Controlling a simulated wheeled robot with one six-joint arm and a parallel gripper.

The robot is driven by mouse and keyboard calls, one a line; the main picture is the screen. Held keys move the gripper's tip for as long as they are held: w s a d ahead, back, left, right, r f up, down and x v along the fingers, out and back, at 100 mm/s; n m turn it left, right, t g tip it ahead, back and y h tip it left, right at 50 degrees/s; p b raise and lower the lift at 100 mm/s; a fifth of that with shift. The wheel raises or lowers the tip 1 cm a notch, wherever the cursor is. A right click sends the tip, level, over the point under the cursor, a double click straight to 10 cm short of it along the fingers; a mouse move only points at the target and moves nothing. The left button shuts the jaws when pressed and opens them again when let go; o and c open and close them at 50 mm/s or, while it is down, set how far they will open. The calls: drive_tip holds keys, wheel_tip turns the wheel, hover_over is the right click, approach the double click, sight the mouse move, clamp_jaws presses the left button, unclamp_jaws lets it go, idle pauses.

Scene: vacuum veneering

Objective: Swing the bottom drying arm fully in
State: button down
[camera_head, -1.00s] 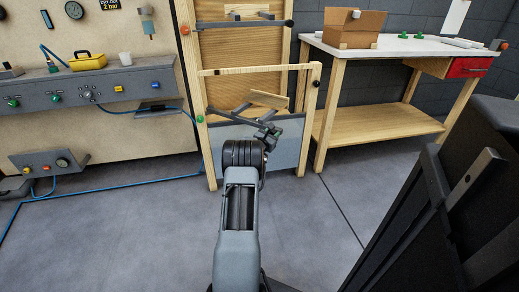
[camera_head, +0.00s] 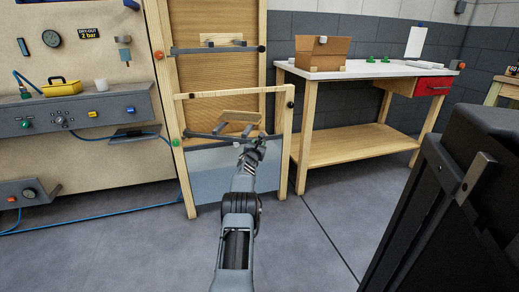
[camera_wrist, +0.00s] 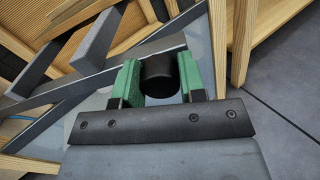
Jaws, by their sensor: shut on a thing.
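The bottom drying arm (camera_head: 205,136) is a dark grey bar low in the wooden rack, running from beside a green knob (camera_head: 175,142) on the left post. It slants out towards me on its right. My gripper (camera_head: 257,147) is at its right end. In the wrist view, the green fingers of my gripper (camera_wrist: 158,80) are shut on a black round knob (camera_wrist: 160,75). The grey bar (camera_wrist: 60,82) reaches in from the left there. The knob's join to the bar is partly hidden. A grey prong (camera_wrist: 97,40) stands off the bar.
An upper dark bar (camera_head: 215,49) crosses the rack above. A pale wooden frame (camera_head: 284,150) stands around the bottom arm. A wooden block (camera_head: 240,117) is just behind the arm. A workbench (camera_head: 365,68) stands at right; a black case (camera_head: 470,200) is near right.

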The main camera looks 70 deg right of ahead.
drive_tip(key=shift+s+d+f, duration=0.1)
drive_tip(key=shift+s+d, duration=0.05)
drive_tip(key=c, duration=0.9)
unclamp_jaws()
drive_tip(key=shift+o, duration=1)
drive_tip(key=shift+a, duration=0.2)
drive_tip(key=s+a+p, duration=0.1)
drive_tip(key=a+p, duration=0.3)
drive_tip(key=a, duration=0.9)
drive_tip(key=shift+s+a, duration=0.2)
drive_tip(key=shift+s, duration=0.05)
drive_tip(key=shift+c, duration=0.2)
